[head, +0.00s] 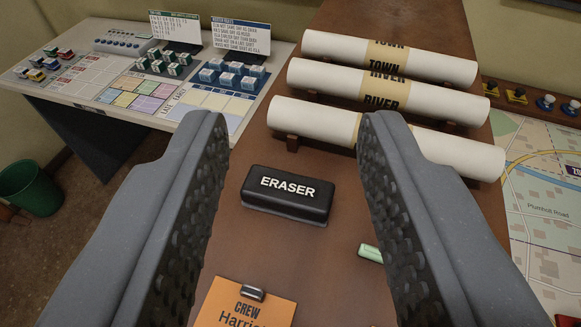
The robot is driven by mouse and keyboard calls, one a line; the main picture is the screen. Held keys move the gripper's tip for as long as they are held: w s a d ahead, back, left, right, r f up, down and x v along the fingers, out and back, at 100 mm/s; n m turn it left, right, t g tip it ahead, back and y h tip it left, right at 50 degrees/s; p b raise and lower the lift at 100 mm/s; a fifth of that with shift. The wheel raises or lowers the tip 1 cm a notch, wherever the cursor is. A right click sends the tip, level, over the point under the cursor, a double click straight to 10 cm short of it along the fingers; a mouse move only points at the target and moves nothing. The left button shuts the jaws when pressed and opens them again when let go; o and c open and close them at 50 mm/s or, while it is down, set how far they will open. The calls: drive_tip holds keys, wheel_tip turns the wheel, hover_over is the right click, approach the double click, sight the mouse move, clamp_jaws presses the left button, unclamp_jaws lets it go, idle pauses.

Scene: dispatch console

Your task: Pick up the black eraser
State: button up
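The black eraser (287,196) is a dark block with white "ERASER" lettering on its top. It lies on the brown wooden surface (250,250) in the middle of the head view, with its long side running roughly left to right. My gripper (290,125) is open, with one grey finger on each side of the picture and dark studded pads facing inward. The eraser shows in the gap between the fingers, apart from both. Nothing is held. The height of the fingers over the surface is hard to judge.
Several rolled paper tubes (390,65) lie on holders behind the eraser. An orange crew card (245,305) with a dark clip lies in front, and a pale green piece (370,252) lies at right. A map (545,190) is at right. A console desk (70,95) and green bin (32,187) stand left.

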drive_tip(key=o, duration=0.7)
drive_tip(key=shift+w+r, duration=0.15)
drive_tip(key=shift+w, duration=0.05)
drive_tip(key=n+g+p, duration=1.5)
drive_tip(key=g+p, duration=0.1)
drive_tip(key=p, duration=0.5)
hover_over(287, 187)
wheel_tip(287, 187, down, 11)
drive_tip(key=shift+t, duration=0.3)
drive_tip(key=shift+w+f+p, duration=0.15)
drive_tip(key=shift+f+p, duration=0.2)
drive_tip(key=shift+f, duration=0.8)
drive_tip(key=shift+w+f+p, duration=0.1)
drive_tip(key=shift+f+p, duration=0.2)
drive_tip(key=shift+f, duration=0.8)
drive_tip(key=shift+s+f+p, duration=0.15)
drive_tip(key=shift+f+p, duration=0.2)
drive_tip(key=shift+f, duration=1.2)
drive_tip(key=shift+s+f+p, duration=0.1)
drive_tip(key=shift+f+p, duration=0.25)
drive_tip(key=shift+f, duration=1.15)
